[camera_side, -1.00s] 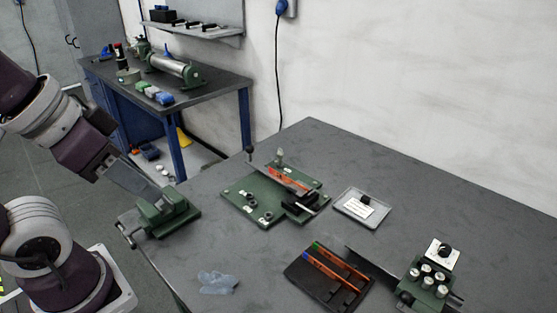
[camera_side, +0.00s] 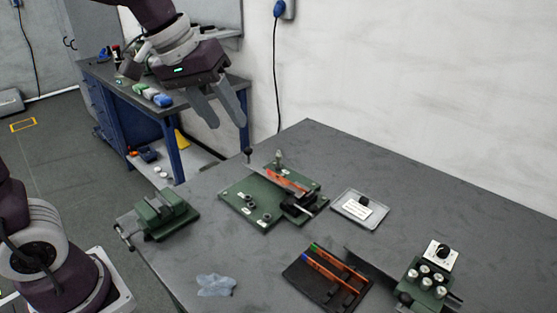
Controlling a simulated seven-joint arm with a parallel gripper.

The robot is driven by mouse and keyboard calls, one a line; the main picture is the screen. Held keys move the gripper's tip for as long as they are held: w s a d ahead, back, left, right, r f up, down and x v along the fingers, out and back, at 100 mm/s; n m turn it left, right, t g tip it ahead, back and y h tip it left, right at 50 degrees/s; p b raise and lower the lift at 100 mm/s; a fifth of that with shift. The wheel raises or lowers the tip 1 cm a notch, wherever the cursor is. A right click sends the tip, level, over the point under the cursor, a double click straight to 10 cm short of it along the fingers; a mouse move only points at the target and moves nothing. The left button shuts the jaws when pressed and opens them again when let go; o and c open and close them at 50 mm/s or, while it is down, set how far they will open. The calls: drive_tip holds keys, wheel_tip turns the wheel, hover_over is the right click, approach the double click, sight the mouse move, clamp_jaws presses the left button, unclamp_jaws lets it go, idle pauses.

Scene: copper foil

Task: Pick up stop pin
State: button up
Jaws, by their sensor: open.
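My gripper (camera_side: 227,125) is open and empty, high above the back left of the table, with its fingers pointing down and to the right. It is well apart from everything on the table. A green fixture plate (camera_side: 238,198) carries a copper-coloured strip, a dark-knobbed lever, a small upright metal post (camera_side: 279,156) and several small round fittings. A shallow grey tray (camera_side: 347,213) to its right holds a small dark piece (camera_side: 364,200) and a white label. I cannot tell which small part is the stop pin.
A green vise (camera_side: 163,213) sits at the table's left edge. A green block (camera_side: 420,284) with several metal knobs stands at the right. The back right of the table is clear.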

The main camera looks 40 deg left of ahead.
drive_tip(key=w+a+f+n, duration=0.2)
drive_tip(key=w+a+f, duration=0.1)
drive_tip(key=w, duration=0.5)
drive_tip(key=n+g+y, duration=0.1)
drive_tip(key=n+y, duration=0.1)
drive_tip(key=y, duration=0.2)
hover_over(278, 154)
drive_tip(key=s+d, duration=0.1)
drive_tip(key=s, duration=0.1)
wheel_tip(278, 154, down, 17)
drive_tip(key=x, duration=0.5)
drive_tip(key=d+x, duration=0.1)
drive_tip(key=x, duration=0.2)
drive_tip(key=shift+s+f, duration=0.15)
drive_tip(key=shift+f, duration=0.05)
clamp_jaws()
